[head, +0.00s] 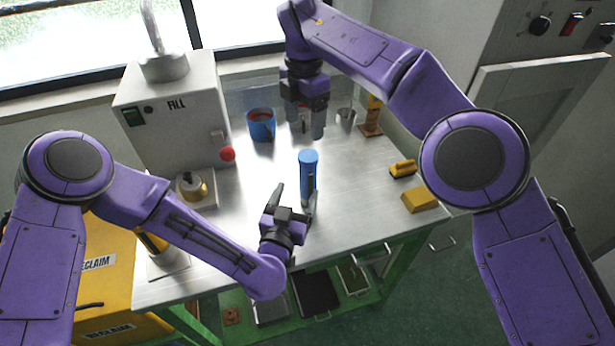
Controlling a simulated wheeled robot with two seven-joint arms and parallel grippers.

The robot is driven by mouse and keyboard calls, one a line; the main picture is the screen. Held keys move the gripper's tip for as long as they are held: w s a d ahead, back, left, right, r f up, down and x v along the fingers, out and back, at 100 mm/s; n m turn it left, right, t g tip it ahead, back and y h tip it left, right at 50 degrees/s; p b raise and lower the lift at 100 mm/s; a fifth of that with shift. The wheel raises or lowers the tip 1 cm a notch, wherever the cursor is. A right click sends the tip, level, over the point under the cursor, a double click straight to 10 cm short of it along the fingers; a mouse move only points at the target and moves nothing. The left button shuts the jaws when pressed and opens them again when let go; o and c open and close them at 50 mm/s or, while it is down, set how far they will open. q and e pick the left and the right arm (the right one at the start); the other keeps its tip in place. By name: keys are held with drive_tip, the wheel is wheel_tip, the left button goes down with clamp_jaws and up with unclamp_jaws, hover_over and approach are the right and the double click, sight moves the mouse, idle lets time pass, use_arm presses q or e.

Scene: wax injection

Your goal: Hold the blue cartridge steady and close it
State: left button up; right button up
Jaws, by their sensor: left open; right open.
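The blue cartridge (308,168) stands upright near the middle of the metal bench, with a lighter blue top end. I cannot tell whether that top is a cap. My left gripper (296,188) is open in front of the cartridge's lower part. One finger is apart to its left, and the other overlaps its lower right side in the picture; contact is unclear. My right gripper (304,128) is open, pointing down, behind and above the cartridge. A small red item shows between its fingers, too small to make out.
A blue cup with red contents (261,127) stands behind left, near the grey FILL machine (160,125). A metal cup (346,116) and wooden stand (371,122) are at the back right. A yellow-handled tool (403,168) and yellow block (419,201) lie right. Bench (350,210) is clear between.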

sight(306, 179)
use_arm(q)
drive_tip(key=x, duration=0.3)
drive_tip(key=shift+w+d, duration=0.2)
drive_tip(key=shift+d, duration=0.2)
use_arm(e)
drive_tip(key=shift+s+d, duration=0.4)
drive_tip(key=shift+d, duration=0.1)
use_arm(q)
drive_tip(key=x, duration=0.4)
drive_tip(key=shift+w+d+r, duration=0.2)
drive_tip(key=shift+w+d, duration=0.05)
drive_tip(key=shift+w, duration=0.1)
use_arm(e)
drive_tip(key=shift+s+r, duration=0.2)
drive_tip(key=shift+s, duration=0.2)
drive_tip(key=shift+w+a+f, duration=0.1)
drive_tip(key=shift+w+f, duration=0.05)
drive_tip(key=shift+w, duration=0.1)
use_arm(q)
drive_tip(key=shift+w+d+f, duration=0.1)
drive_tip(key=shift+w, duration=0.6)
use_arm(e)
drive_tip(key=shift+s, duration=0.15)
